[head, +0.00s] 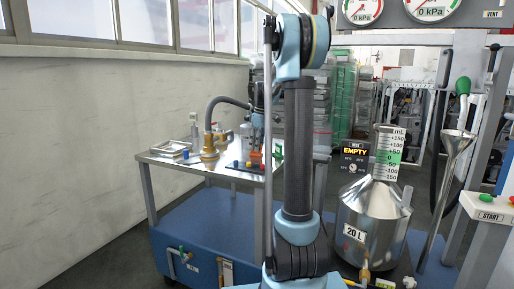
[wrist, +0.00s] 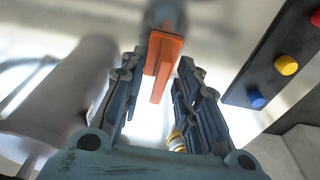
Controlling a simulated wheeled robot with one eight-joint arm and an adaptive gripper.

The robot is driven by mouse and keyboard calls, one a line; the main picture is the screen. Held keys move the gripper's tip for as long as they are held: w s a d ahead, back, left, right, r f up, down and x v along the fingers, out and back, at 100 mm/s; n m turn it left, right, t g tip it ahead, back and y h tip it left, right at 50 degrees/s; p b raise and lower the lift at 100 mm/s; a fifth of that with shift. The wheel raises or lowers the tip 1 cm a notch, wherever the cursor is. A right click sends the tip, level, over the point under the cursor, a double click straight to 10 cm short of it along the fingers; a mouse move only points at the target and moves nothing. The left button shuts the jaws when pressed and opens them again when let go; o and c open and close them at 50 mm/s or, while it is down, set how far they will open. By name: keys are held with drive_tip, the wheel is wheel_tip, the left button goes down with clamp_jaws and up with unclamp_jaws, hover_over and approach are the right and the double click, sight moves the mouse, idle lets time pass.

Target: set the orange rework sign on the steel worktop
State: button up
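The orange sign (wrist: 160,66) is in the wrist view, straight ahead between the ends of my fingers. It looks like an upright orange plate with a narrower edge or foot facing me. My gripper (wrist: 162,60) is open around it, with light gaps between the sign and the fingers. In the head view the sign (head: 256,157) is a small orange patch just below my gripper, at the right part of the steel worktop (head: 188,163). My arm hides part of that area. I cannot tell whether the sign touches the worktop.
A dark board with coloured knobs (wrist: 268,62) lies right of my gripper. A brass fitting with a hose (head: 210,145) and a tray (head: 170,149) stand further left on the worktop. A pale cylinder (wrist: 65,95) is left of my fingers. A steel 20 L vessel (head: 372,222) stands right.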

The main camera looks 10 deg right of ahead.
wheel_tip(320, 180, up, 12)
drive_tip(key=s+d, duration=0.1)
drive_tip(key=shift+d+f, duration=0.15)
drive_tip(key=shift+d, duration=0.05)
drive_tip(key=s+f+m, duration=0.1)
drive_tip(key=s+f, duration=0.1)
drive_tip(key=s, duration=0.5)
drive_tip(key=s+a+f+m, duration=0.1)
drive_tip(key=s+f+m, duration=0.1)
drive_tip(key=s, duration=0.5)
drive_tip(key=s+f+m, duration=0.2)
drive_tip(key=s+f, duration=0.2)
drive_tip(key=s, duration=0.4)
drive_tip(key=shift+a+h, duration=0.3)
drive_tip(key=shift+h, duration=0.1)
drive_tip(key=s+f+m+t, duration=0.1)
drive_tip(key=s+f+m, duration=0.5)
drive_tip(key=s+f, duration=1.3)
drive_tip(key=shift+s+d+f+h, duration=0.25)
drive_tip(key=shift+s+d+h, duration=0.05)
drive_tip(key=shift+s, duration=0.15)
drive_tip(key=shift+w+f, duration=0.2)
drive_tip(key=shift+w, duration=0.3)
